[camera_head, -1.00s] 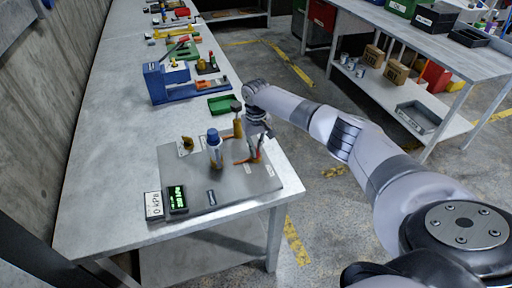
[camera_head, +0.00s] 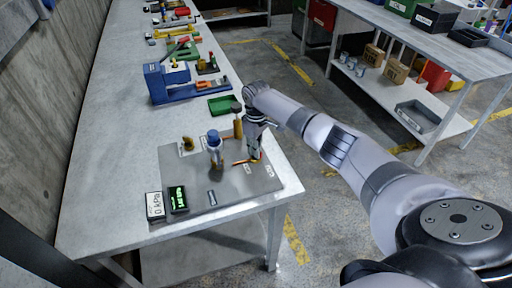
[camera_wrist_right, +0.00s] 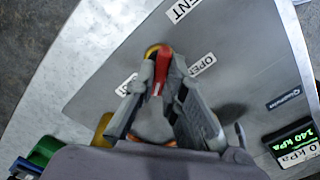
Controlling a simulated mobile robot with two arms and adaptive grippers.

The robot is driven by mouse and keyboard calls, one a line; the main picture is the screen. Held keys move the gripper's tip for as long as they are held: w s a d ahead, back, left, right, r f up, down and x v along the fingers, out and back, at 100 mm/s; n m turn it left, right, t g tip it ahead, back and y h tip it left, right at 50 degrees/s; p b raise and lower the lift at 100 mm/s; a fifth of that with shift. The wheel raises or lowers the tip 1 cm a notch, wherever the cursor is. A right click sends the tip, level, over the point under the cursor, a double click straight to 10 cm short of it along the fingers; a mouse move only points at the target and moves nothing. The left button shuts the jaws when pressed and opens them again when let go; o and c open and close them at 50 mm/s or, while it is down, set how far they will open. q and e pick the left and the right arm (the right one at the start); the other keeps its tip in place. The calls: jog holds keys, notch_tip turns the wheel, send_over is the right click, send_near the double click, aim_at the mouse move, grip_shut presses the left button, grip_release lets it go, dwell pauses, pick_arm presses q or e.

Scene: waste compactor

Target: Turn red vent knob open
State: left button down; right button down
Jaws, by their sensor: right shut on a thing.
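The red vent knob (camera_wrist_right: 163,70) shows as a red lever with a white mark, over a metal panel (camera_wrist_right: 120,50). My right gripper (camera_wrist_right: 162,82) is shut on it, one finger on each side; it also shows in the head view (camera_head: 254,157). In the head view, a thin orange-red part (camera_head: 240,162) shows just left of the fingers; most of the knob is hidden there. An OPEN label (camera_wrist_right: 203,65) lies right of the knob in the wrist view, and a label ending in "ENT" (camera_wrist_right: 183,9) lies above. My left gripper is not in view.
A blue-capped bottle-like part (camera_head: 214,146), a brass fitting (camera_head: 188,145) and a yellow post (camera_head: 238,127) stand close left of my right gripper. A green-lit kPa display (camera_head: 178,199) sits at the panel's front left. A green tray (camera_head: 223,105) lies behind.

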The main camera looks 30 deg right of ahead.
jog(key=n, duration=0.5)
jog(key=shift+n, duration=0.3)
jog(key=n, duration=0.5)
jog(key=shift+r, duration=0.1)
jog(key=shift+w+n, duration=0.1)
jog(key=shift+n, duration=0.2)
jog(key=c, duration=1.7)
grip_release()
jog(key=shift+o, duration=0.2)
notch_tip(320, 180, up, 12)
